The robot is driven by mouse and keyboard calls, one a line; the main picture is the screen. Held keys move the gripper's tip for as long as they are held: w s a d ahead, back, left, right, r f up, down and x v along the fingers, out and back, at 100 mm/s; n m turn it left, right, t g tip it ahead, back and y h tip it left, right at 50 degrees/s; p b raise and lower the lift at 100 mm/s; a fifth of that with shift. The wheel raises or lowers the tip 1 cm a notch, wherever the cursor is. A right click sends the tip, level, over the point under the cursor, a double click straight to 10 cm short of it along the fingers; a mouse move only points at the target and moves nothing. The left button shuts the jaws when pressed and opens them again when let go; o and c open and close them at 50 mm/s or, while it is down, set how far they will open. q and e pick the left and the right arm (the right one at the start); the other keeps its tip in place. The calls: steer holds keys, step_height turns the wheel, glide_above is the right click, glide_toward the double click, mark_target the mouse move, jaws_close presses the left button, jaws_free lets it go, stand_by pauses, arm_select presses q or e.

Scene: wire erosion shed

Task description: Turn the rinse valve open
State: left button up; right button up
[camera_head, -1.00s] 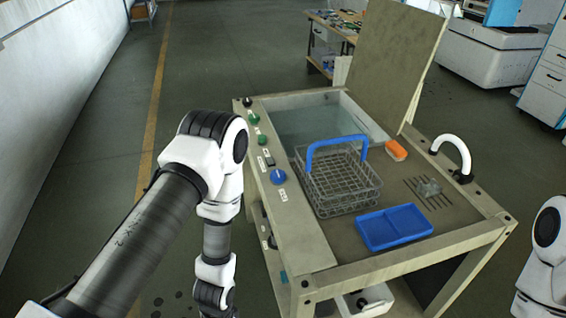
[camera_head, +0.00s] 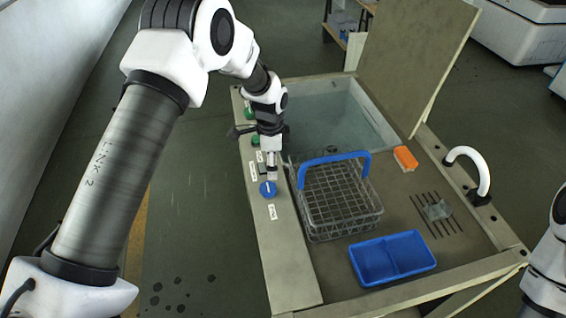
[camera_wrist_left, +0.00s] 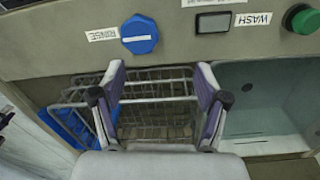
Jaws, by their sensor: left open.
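The rinse valve is a round blue knob (camera_head: 268,189) with a white mark, on the left ledge of the wash bench. It also shows in the left wrist view (camera_wrist_left: 139,34), next to a label reading RINSE. My left gripper (camera_head: 271,172) is over the ledge close to the knob in the head view; I cannot tell if they touch there. In the left wrist view its two fingers (camera_wrist_left: 160,88) are spread with nothing between them, and the knob lies beyond the fingertips. My right gripper is out of view; only part of that arm shows at the right edge.
A wire basket (camera_head: 338,198) with a blue handle stands right of the knob. A blue tray (camera_head: 392,259), an orange block (camera_head: 405,158) and a white curved spout (camera_head: 472,163) are on the bench. A water basin (camera_head: 335,120) lies behind. A green knob (camera_wrist_left: 302,18) is near the WASH label.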

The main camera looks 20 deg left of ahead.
mark_target(270, 185)
arm_select(q)
steer(key=shift+w+f, duration=0.35)
steer(key=shift+f, duration=0.05)
steer(key=s+f, duration=0.1)
steer(key=s+p, duration=0.1)
steer(key=shift+s+f+p, duration=0.3)
steer(key=shift+f, duration=0.1)
steer(key=s, duration=0.4)
steer(key=shift+f+t+p, duration=0.25)
steer(key=shift+t+p, duration=0.15)
steer(key=shift+f, duration=0.5)
steer(key=shift+g, duration=0.3)
steer(key=w+f, duration=0.1)
steer(key=w, duration=0.1)
steer(key=w+f, duration=0.1)
steer(key=w, duration=0.1)
steer(key=shift+f, duration=0.4)
steer(key=shift+c, duration=0.7)
steer(key=shift+s+r, duration=0.15)
steer(key=shift+s, duration=0.05)
steer(key=c, duration=0.5)
steer(key=shift+s+d+r, duration=0.1)
steer(key=shift+s+r, duration=0.3)
steer(key=shift+s, duration=0.05)
steer(key=c, duration=0.5)
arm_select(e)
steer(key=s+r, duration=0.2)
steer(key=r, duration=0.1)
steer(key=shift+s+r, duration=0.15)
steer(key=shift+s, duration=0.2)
